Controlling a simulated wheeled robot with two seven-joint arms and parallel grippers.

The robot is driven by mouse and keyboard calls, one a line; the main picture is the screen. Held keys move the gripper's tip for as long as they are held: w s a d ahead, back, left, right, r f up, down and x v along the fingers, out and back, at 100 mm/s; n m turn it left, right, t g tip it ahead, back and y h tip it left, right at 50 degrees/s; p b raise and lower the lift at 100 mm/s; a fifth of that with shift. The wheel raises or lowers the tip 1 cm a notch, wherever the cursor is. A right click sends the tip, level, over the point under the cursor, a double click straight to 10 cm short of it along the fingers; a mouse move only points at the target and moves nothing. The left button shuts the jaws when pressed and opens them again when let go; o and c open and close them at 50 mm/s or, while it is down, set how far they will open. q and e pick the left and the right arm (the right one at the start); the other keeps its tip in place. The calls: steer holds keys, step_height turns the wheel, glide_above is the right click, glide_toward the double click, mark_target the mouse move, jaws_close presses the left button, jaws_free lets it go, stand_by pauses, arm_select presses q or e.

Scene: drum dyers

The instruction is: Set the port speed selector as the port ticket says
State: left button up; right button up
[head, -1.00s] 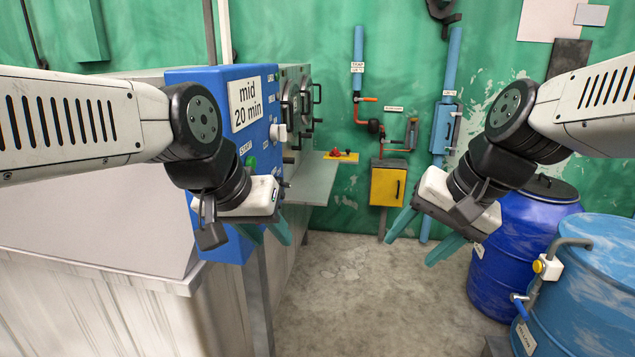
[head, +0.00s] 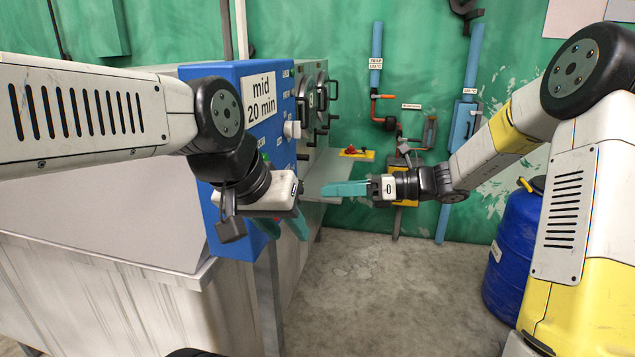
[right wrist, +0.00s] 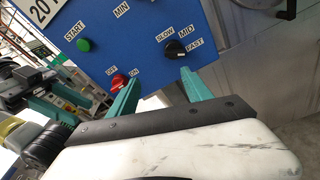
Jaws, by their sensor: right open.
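The port ticket (head: 261,98) on the blue control box reads "mid 20 min". In the right wrist view the port speed selector (right wrist: 175,49) is a black knob on the blue panel, with SLOW, MID and FAST labels around it. I cannot tell surely which label it points at. My right gripper (right wrist: 161,75) is open and empty, its fingertips below the knob and apart from it. In the head view my right gripper (head: 324,190) points left toward the panel. My left gripper (head: 288,236) is open and empty in front of the box's lower part. The selector cannot be made out in the head view.
The panel (right wrist: 140,45) also bears a green button (right wrist: 83,45) and a red OFF/ON switch (right wrist: 117,82). A grey shelf (head: 322,178) lies beyond. A blue drum (head: 512,255) stands right. The floor (head: 390,290) between is clear.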

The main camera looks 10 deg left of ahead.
steer(key=w+a+m+t+y, duration=0.1)
steer(key=w+a+m, duration=0.1)
steer(key=a, duration=0.6)
steer(key=shift+w+f+m+y, duration=0.2)
steer(key=shift+w+m+y, duration=0.15)
steer(key=shift+w, duration=0.5)
steer(key=shift+a, duration=0.1)
jaws_close()
